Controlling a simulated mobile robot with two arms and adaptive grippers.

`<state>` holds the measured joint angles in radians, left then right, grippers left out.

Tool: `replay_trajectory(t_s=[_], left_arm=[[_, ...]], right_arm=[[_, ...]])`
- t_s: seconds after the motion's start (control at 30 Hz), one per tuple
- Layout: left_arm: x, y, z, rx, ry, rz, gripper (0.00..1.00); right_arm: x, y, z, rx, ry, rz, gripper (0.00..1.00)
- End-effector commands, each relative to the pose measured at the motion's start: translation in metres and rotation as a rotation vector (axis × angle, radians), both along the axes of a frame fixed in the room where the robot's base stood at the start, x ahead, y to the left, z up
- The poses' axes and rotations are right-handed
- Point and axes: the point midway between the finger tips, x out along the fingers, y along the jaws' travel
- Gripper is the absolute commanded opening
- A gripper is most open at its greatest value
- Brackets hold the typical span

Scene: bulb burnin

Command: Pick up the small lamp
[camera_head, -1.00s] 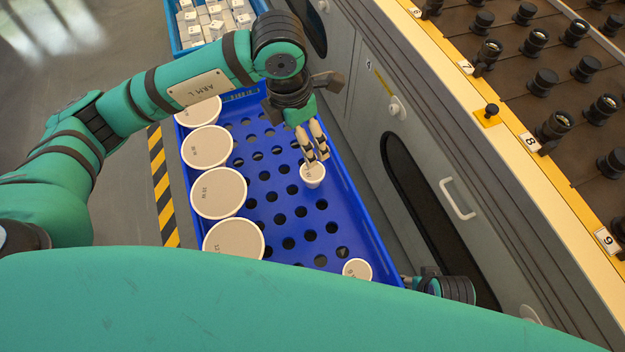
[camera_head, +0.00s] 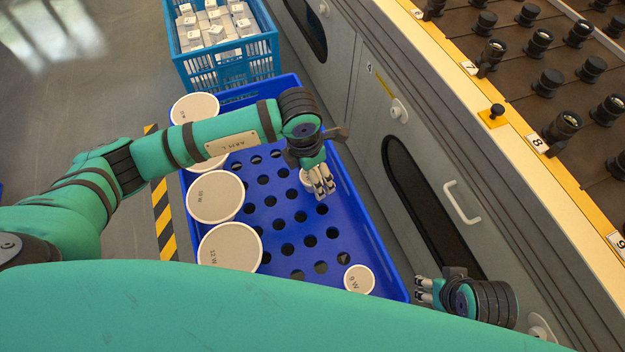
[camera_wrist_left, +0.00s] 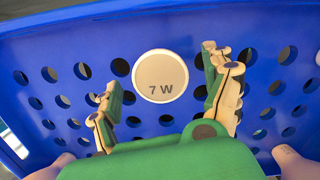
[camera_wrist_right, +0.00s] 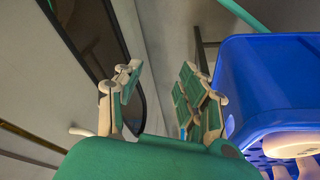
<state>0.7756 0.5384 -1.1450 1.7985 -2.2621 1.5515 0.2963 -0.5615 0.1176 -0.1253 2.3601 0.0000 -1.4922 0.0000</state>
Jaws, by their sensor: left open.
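A small round white lamp marked 7 W (camera_wrist_left: 160,70) stands in the blue perforated crate (camera_head: 365,235). In the head view this lamp (camera_head: 305,178) is partly hidden behind my left gripper (camera_head: 325,190). My left gripper is open above the crate; in the left wrist view its fingers (camera_wrist_left: 165,85) stand apart on either side of the lamp, with nothing between them. Whether the fingertips reach down to the lamp's height I cannot tell. Another small lamp, marked 9 W (camera_head: 359,279), stands at the crate's near end. My right gripper (camera_head: 422,290) is open and empty outside the crate's right side (camera_wrist_right: 155,90).
Several larger white lamps, such as the 12 W one (camera_head: 230,247), line the crate's left side. A lighter blue crate (camera_head: 232,68) with white boxes stands behind. A grey cabinet (camera_head: 400,130) with a handle (camera_head: 458,203) runs close along the right. Much of the crate's middle is bare.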

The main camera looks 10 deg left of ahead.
Motion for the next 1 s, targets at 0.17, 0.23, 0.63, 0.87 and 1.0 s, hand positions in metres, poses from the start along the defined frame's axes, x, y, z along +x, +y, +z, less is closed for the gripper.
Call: replay_trajectory(t_s=[0.17,0.23,0.63,0.87,1.0], left_arm=[[0.0010,-0.0013,-0.0133,-0.001,0.000,-0.001,0.83],[0.0011,-0.0013,-0.0133,-0.001,-0.001,-0.001,0.83],[0.0010,-0.0011,-0.0127,-0.001,-0.001,-0.001,0.48],[0.0011,-0.0011,-0.0125,-0.001,-0.001,0.000,0.22],[0.0011,-0.0011,-0.0125,-0.001,-0.001,0.000,0.22]], right_arm=[[-0.0029,-0.0006,0.0090,0.000,-0.004,-0.001,0.40],[-0.0030,-0.0007,0.0098,0.000,-0.005,-0.001,0.40],[-0.0028,-0.0007,0.0095,0.000,-0.005,-0.001,0.40],[-0.0028,-0.0007,0.0095,0.000,-0.005,-0.001,0.40],[-0.0027,-0.0007,0.0095,0.000,-0.005,-0.001,0.40]])
